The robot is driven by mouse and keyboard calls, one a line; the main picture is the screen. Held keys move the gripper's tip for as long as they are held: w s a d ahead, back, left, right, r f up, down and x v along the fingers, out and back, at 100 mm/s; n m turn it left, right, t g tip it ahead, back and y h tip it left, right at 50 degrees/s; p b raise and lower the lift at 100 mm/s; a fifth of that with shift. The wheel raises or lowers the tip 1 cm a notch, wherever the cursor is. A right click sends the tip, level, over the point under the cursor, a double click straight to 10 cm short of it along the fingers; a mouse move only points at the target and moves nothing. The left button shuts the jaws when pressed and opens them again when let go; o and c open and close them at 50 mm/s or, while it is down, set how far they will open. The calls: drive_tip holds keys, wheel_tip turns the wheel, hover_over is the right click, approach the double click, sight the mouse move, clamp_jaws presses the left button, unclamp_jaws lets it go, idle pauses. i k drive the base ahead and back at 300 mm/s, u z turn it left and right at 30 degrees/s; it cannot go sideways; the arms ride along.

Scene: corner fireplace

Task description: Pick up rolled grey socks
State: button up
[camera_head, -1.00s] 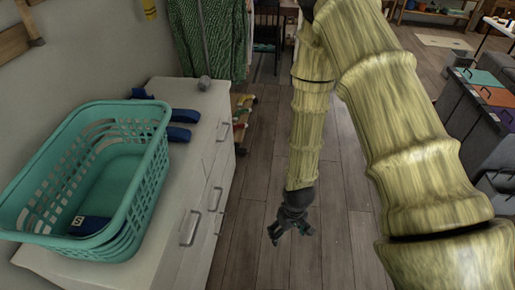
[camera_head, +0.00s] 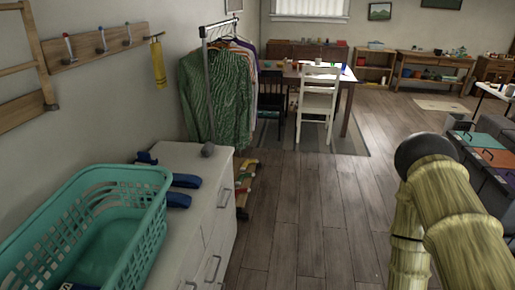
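My arm shows at the lower right, over the floor and well to the right of the dresser. My gripper is outside the picture, so its fingers and whether it holds anything are hidden.
A teal laundry basket (camera_head: 150,222) fills the dresser's near part. Blue items (camera_head: 184,181) lie between basket and socks. A clothes rack with a green patterned garment (camera_head: 215,100) stands just behind the dresser. Open wooden floor (camera_head: 310,215) lies to the right.

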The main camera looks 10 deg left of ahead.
sight(208, 147)
drive_tip(key=z, duration=0.5)
drive_tip(key=i, duration=2.85)
drive_tip(key=u, duration=2.15)
